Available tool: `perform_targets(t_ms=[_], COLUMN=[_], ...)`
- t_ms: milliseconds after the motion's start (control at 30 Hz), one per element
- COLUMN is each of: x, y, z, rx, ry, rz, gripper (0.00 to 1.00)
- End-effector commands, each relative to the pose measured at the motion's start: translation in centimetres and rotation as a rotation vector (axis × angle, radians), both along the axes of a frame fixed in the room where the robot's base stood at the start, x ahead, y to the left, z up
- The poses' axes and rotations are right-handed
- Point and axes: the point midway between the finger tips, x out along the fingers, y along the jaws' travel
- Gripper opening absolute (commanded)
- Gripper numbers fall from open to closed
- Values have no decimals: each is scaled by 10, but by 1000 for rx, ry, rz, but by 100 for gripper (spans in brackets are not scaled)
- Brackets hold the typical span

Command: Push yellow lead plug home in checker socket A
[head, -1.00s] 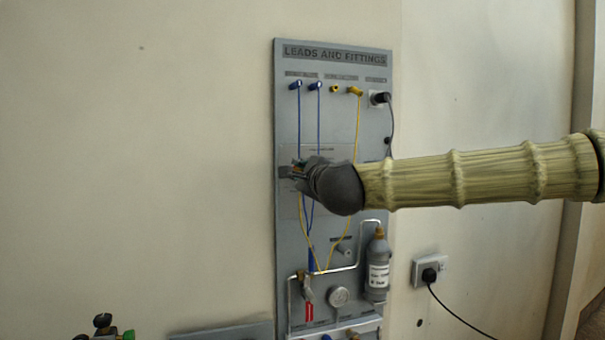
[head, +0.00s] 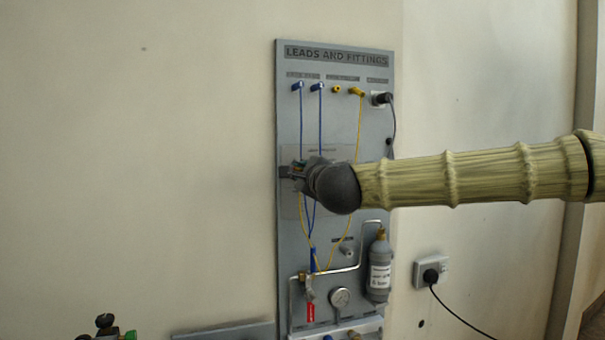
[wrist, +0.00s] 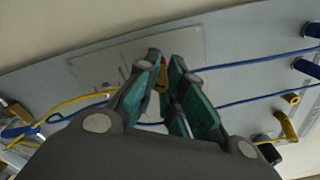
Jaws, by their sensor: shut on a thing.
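My gripper (head: 299,172) is at the pale checker panel (head: 318,152) in the middle of the board. In the wrist view, my gripper's teal-padded fingers (wrist: 166,88) are closed around the yellow lead plug (wrist: 163,77), and its tip points at the checker panel (wrist: 105,62). The yellow lead (wrist: 82,97) trails off to the left. Checker socket A is hidden behind my fingers and the plug, and I cannot tell how far the plug is in. The lead's other yellow plug (head: 357,92) is at the board's top row.
Blue plugs (head: 297,87) with blue leads (head: 301,125) hang beside the yellow one, running behind my gripper. A black plug (head: 384,98) sits at the right. A grey bottle (head: 380,270), gauge (head: 340,298) and metal pipe are below. The wall left of the board is clear.

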Motion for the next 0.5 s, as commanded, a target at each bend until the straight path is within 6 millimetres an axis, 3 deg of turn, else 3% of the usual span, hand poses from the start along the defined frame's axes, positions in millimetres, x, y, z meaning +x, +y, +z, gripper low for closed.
perform_targets(t_ms=[267,300,400,500], x=[4,4,4,4], y=[1,1,1,1], z=[1,1,1,0], rx=[0,0,0,0], ry=[-1,-1,-1,-1], rz=[-1,-1,-1,-1], gripper=[0,16,34,35])
